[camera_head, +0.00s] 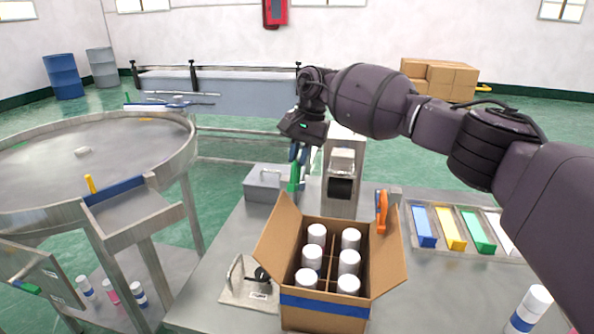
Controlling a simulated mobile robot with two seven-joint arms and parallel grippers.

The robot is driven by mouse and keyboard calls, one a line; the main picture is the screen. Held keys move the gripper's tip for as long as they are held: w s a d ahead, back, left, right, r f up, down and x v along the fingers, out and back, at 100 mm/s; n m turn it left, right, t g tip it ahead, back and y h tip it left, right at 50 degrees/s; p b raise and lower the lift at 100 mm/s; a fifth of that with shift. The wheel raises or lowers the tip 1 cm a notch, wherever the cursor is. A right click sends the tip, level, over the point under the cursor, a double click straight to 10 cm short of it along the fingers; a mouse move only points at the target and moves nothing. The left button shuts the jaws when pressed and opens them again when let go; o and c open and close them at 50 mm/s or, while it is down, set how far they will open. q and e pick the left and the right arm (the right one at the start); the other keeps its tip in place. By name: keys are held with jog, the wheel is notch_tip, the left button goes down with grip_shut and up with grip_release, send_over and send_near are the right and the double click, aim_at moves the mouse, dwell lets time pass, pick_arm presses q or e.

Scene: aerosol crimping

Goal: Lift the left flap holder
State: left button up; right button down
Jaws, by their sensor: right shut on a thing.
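An open cardboard box (325,304) with several white-capped cans stands on the metal table. Its left flap (275,232) and right flap (390,255) are spread outward. My right gripper (299,153) points down behind the box's back left corner and is shut on a green flap holder (294,178). The green holder is just above the top of the left flap; I cannot tell whether they touch. An orange flap holder (381,212) stands at the right flap. My left gripper is out of view.
A metal post machine (341,168) stands right behind the box. A grey lidded box (266,183) is at the back left. A tray with coloured blocks (464,205) lies right. A metal plate with a handle (236,288) is left of the box. A can (529,308) stands front right.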

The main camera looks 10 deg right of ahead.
jog(key=shift+w+d+f+g+b, duration=0.15)
jog(key=shift+w+g+b, duration=0.3)
jog(key=shift+b, duration=0.3)
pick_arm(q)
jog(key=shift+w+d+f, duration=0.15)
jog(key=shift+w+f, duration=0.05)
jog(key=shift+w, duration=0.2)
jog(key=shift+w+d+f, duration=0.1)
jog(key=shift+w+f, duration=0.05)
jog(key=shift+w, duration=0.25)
pick_arm(e)
jog(key=shift+r, duration=0.2)
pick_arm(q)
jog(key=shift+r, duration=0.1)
pick_arm(e)
jog(key=shift+w+r, duration=0.1)
jog(key=shift+r, duration=0.05)
